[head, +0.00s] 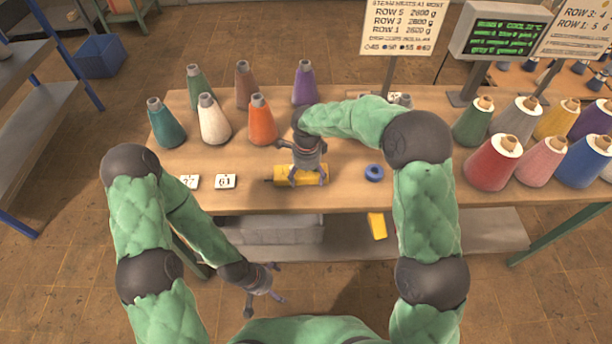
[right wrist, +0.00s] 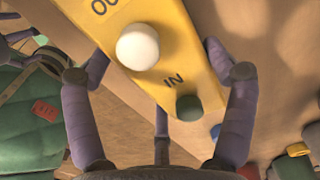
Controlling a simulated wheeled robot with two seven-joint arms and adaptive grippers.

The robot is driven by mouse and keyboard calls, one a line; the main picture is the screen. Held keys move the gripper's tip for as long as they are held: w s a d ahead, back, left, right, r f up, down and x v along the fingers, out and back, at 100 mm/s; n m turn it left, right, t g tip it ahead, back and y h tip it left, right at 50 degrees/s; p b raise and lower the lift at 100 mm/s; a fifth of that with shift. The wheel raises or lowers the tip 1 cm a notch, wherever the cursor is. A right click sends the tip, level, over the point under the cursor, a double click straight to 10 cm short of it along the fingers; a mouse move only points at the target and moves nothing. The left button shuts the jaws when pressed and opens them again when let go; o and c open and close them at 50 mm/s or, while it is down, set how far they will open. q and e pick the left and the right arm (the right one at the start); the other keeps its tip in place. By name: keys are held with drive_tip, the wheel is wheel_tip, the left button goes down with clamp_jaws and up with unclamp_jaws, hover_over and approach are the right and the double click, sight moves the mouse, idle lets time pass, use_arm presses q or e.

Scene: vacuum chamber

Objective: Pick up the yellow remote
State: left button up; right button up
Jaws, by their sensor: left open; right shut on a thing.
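The yellow remote (head: 284,173) lies crosswise near the front edge of the table in the head view, partly covered by my right gripper (head: 307,180). In the right wrist view the remote (right wrist: 178,62) is close up between the fingers, with a white round button, a dark green button and the letters IN. My right gripper is shut on it. I cannot tell whether the remote touches the table. My left gripper (head: 264,290) is open and empty, low in front of the table.
A blue ring (head: 374,172) lies right of the remote. Number cards (head: 225,181) lie to its left. Several yarn cones, including an orange one (head: 261,122), stand behind; more stand at the right. A monitor (head: 503,37) and signs rise at the back. A yellow object (head: 377,226) is below the table edge.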

drive_tip(key=s+r+p, duration=0.4)
drive_tip(key=s+r, duration=0.7)
drive_tip(key=s, duration=0.3)
drive_tip(key=shift+a+r, duration=0.25)
drive_tip(key=shift+r, duration=0.1)
drive_tip(key=shift+w+f, duration=0.1)
drive_tip(key=shift+w+d+f+b, duration=0.1)
drive_tip(key=shift+w+f+b, duration=0.85)
drive_tip(key=shift+w+f, duration=1.2)
drive_tip(key=shift+w+d+f+b, duration=0.1)
drive_tip(key=shift+w+f+b, duration=0.8)
drive_tip(key=shift+w+f, duration=1.25)
drive_tip(key=shift+w+d+f+b, duration=0.1)
drive_tip(key=shift+w+f+b, duration=1.15)
drive_tip(key=shift+w, duration=1.4)
drive_tip(key=shift+f+p, duration=0.3)
drive_tip(key=shift+f, duration=0.2)
